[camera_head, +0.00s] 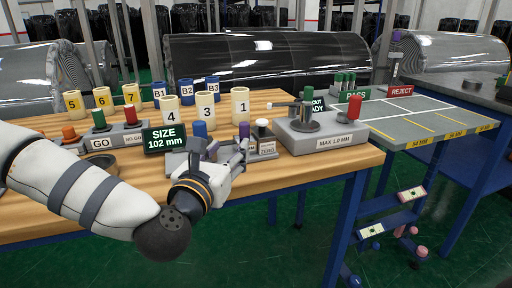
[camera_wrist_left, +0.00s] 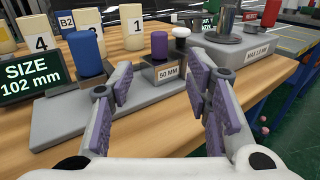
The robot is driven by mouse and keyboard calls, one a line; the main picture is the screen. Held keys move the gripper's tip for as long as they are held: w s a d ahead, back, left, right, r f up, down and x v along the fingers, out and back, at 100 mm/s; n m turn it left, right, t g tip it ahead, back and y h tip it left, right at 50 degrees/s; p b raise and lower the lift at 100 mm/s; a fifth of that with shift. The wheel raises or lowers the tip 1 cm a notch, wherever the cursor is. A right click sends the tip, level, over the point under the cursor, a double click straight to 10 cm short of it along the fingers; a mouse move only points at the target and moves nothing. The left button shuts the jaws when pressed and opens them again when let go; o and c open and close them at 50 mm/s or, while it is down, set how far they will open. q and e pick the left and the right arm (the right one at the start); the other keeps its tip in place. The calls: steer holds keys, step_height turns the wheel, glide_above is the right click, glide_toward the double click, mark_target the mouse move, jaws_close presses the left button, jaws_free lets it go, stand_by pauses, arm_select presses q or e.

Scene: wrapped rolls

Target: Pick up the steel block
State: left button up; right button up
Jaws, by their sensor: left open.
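In the left wrist view, a small grey metal block (camera_wrist_left: 147,74) with a dark red-purple cylindrical knob sits on a grey stand, behind a "50 MM" label. It looks like the steel block. The purple knob (camera_head: 244,130) also shows in the head view, where my gripper partly hides the stand. My left gripper (camera_head: 229,150) is open and empty, just in front of the stand. In the left wrist view its two purple-padded fingers (camera_wrist_left: 162,78) lie left and right of the block, with the block beyond the tips. My right gripper is not in view.
A blue-knobbed piece (camera_wrist_left: 87,53) stands left of the block, near the "SIZE 102 mm" display (camera_head: 165,139). A white-topped piece (camera_head: 262,127) stands right, behind a "ZERO" label. The "MAX 1.0 MM" gauge (camera_head: 320,132) is further right. Numbered rolls (camera_head: 207,104) stand behind.

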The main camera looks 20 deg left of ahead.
mark_target(242, 125)
arm_select(q)
steer(key=shift+w+a+r, duration=0.15)
steer(key=shift+w+r, duration=0.5)
steer(key=shift+w, duration=0.25)
steer(key=w, duration=0.8)
steer(key=shift+w+f, duration=0.15)
steer(key=shift+w, duration=0.15)
jaws_close()
